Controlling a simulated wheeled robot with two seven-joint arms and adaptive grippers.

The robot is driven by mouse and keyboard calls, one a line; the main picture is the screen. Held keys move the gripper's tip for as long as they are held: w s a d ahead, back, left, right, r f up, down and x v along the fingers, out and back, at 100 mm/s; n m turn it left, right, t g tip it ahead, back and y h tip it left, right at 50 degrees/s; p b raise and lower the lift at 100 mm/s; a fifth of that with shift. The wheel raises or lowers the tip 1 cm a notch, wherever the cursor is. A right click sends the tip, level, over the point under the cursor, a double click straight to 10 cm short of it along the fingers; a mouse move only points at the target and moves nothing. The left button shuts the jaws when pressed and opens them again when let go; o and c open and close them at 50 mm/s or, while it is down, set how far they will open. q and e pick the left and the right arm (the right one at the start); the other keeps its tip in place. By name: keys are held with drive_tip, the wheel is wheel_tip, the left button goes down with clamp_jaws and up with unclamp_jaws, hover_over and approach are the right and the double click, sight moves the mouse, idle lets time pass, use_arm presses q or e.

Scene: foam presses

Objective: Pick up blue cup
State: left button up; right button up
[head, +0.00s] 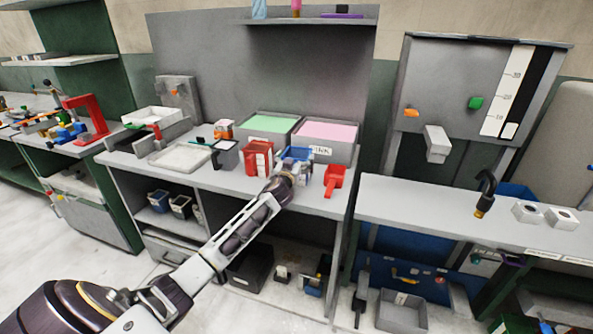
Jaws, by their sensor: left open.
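A blue cup (297,153) stands on the grey workbench, in front of the pink-filled bin. My left arm reaches in from the lower left, and my left gripper (296,167) is open at the near side of the cup. The gripper hides the cup's lower part. I cannot tell whether the fingers touch it or are around it. A red container (258,157) is close on the left of the gripper. A red scoop-like cup (333,179) is close on its right. My right gripper is not in view.
Bins with green (268,124) and pink (330,131) contents stand behind the cup. A white tray (180,158) lies on the bench (225,180) to the left. A second bench (420,208) with a grey press panel is on the right, beyond a gap.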

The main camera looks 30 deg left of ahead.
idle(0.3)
use_arm(q)
drive_tip(key=c, duration=1.1)
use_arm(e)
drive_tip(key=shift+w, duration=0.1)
use_arm(q)
drive_tip(key=shift+r+p, duration=0.75)
drive_tip(key=shift+r, duration=4.3)
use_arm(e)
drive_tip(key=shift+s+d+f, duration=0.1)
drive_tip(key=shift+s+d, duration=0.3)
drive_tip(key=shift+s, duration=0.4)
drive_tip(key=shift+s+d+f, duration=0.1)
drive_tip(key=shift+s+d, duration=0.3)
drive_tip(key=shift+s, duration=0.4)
